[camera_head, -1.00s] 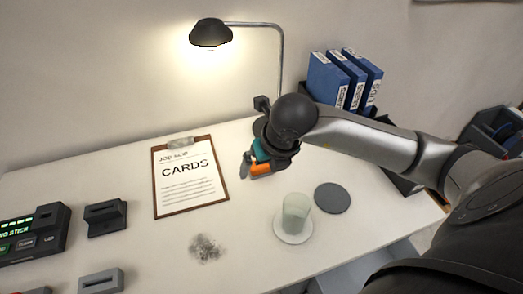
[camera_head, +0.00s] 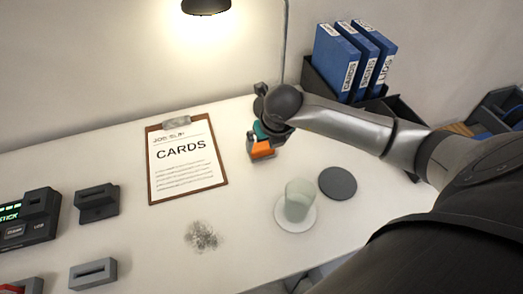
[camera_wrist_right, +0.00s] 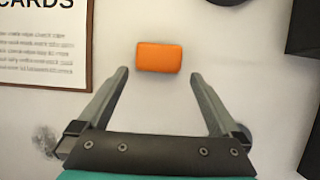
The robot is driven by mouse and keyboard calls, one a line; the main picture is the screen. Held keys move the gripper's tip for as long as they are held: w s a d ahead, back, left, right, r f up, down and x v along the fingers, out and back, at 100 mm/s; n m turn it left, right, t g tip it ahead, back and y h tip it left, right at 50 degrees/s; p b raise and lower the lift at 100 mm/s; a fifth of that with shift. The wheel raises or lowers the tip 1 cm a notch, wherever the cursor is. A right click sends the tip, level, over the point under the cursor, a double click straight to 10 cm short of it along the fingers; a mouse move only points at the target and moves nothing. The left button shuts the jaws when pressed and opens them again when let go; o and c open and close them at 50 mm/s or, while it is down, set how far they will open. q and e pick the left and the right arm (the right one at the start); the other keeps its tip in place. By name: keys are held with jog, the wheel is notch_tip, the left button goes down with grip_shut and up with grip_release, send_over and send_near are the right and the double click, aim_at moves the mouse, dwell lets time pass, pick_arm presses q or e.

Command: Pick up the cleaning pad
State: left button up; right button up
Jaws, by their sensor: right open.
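The cleaning pad, which I take to be the small orange block (camera_head: 261,150), lies on the white table right of the clipboard. In the right wrist view the orange block (camera_wrist_right: 159,57) shows whole, just beyond the fingertips and centred between them. My right gripper (camera_wrist_right: 159,76) is open and empty, with one finger towards each side of the block. In the head view the right gripper (camera_head: 262,142) is over the block and partly covers it. My left gripper is not in view.
A clipboard (camera_head: 187,160) lies left of the block. A translucent cup (camera_head: 298,200) stands on a white coaster (camera_head: 295,225), beside a dark disc (camera_head: 338,183). A grey smudge (camera_head: 202,236) marks the table. Blue binders (camera_head: 335,58) stand behind; a lamp (camera_head: 206,5) hangs above.

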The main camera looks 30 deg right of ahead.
aim_at(262, 146)
jog(key=shift+w+b+x, duration=0.25)
jog(key=shift+b+x, duration=0.1)
jog(key=shift+x, duration=0.95)
jog(key=shift+w+b+x, duration=0.25)
jog(key=shift+b+x, duration=0.1)
jog(key=shift+x, duration=0.9)
jog(key=shift+r, duration=0.15)
jog(key=shift+c, duration=0.2)
jog(key=c, duration=1)
